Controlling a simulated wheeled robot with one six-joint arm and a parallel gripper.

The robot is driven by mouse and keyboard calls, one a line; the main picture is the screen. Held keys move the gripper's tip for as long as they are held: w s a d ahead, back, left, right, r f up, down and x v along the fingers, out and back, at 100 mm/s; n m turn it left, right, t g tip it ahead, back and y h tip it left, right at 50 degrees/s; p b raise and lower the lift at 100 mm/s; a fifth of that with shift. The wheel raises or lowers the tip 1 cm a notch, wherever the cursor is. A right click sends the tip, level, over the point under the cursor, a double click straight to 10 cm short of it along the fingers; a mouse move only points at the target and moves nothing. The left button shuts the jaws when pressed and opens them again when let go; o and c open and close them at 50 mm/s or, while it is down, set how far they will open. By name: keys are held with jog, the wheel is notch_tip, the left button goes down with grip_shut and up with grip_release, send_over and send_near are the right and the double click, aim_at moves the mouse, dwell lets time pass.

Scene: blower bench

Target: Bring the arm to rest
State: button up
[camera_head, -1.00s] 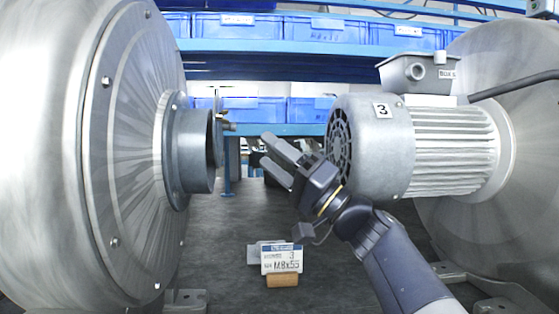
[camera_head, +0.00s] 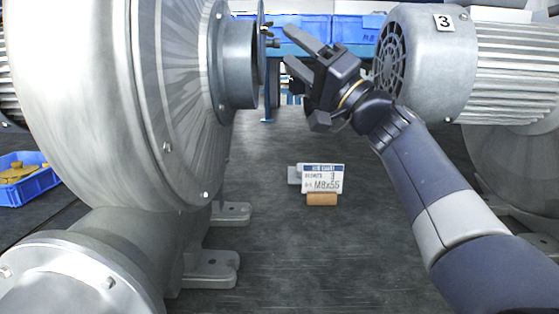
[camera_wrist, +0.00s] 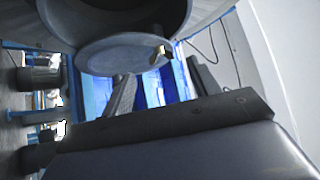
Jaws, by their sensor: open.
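My gripper (camera_head: 288,45) is in the upper middle of the head view, open, with nothing visible between its fingers. Its fingers point left toward the short round pipe opening (camera_head: 240,64) of the large metal blower housing (camera_head: 180,100). A gap shows between the fingertips and the thin plate (camera_head: 262,40) at the pipe's mouth. The wrist view shows the pipe opening with a round disc-like flap (camera_wrist: 130,52) beyond the two spread fingers. My arm reaches in from the lower right.
The motor marked 3 (camera_head: 430,62) stands close to the right of my gripper. A label card reading M8x55 (camera_head: 323,178) stands on a wooden block (camera_head: 321,199) on the dark bench (camera_head: 290,250). A blue bin (camera_head: 30,186) with yellowish parts lies at the left. Blue bins (camera_head: 305,30) stand behind.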

aim_at(269, 30)
jog(key=x, duration=0.4)
jog(key=shift+w+a+r, duration=0.1)
jog(key=shift+a, duration=0.05)
dwell(0.4)
